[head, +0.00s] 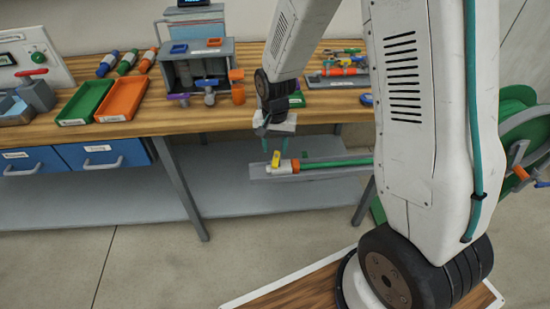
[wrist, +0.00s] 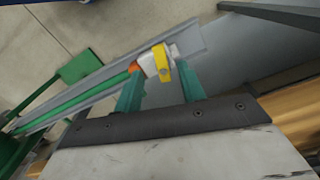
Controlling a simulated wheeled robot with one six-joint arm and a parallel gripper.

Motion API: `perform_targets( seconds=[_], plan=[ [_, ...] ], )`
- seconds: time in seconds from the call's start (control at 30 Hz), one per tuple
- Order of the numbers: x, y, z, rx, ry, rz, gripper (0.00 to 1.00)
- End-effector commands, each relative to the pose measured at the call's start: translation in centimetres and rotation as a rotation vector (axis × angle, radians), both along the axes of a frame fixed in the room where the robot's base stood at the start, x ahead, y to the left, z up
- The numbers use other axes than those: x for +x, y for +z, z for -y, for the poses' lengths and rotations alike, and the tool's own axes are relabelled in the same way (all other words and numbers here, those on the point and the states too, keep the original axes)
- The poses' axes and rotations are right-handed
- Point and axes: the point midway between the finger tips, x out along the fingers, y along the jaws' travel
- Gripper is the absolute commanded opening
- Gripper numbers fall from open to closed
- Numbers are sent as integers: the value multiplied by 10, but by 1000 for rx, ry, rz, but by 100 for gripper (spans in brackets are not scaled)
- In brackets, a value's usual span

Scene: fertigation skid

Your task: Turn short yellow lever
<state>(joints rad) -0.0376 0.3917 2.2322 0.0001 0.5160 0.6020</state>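The short yellow lever (head: 276,158) stands up on a pale valve body (head: 284,167) with an orange collar, at the left end of a green pipe (head: 335,162). In the wrist view the yellow lever (wrist: 161,62) shows between the two teal fingertips, nearer the right one. My gripper (head: 275,150) is just above the lever in the head view and points down at it. In the wrist view my gripper (wrist: 160,72) is open, with a gap between the fingers. I cannot tell whether the lever is level with the fingertips or beyond them.
The pipe lies along a grey channel (head: 325,173) in front of the wooden workbench (head: 200,118). Green (head: 86,103) and orange (head: 123,99) trays and a grey box sit on the bench. A green hose reel (head: 520,130) stands at right. The floor at left front is clear.

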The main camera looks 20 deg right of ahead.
Motion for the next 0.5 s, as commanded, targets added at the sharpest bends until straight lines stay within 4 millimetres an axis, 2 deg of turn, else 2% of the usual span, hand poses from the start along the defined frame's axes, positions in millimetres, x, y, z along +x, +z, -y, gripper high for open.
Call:
perform_targets(
  seconds=[0.1, 0.23, 0.5],
  plan=[
    [-1, -22, 0, 0, 1, -6, 40],
    [-1, -41, 0, 0, 2, -4, 40],
    [-1, -57, 0, 0, 2, -1, 40]
  ],
)
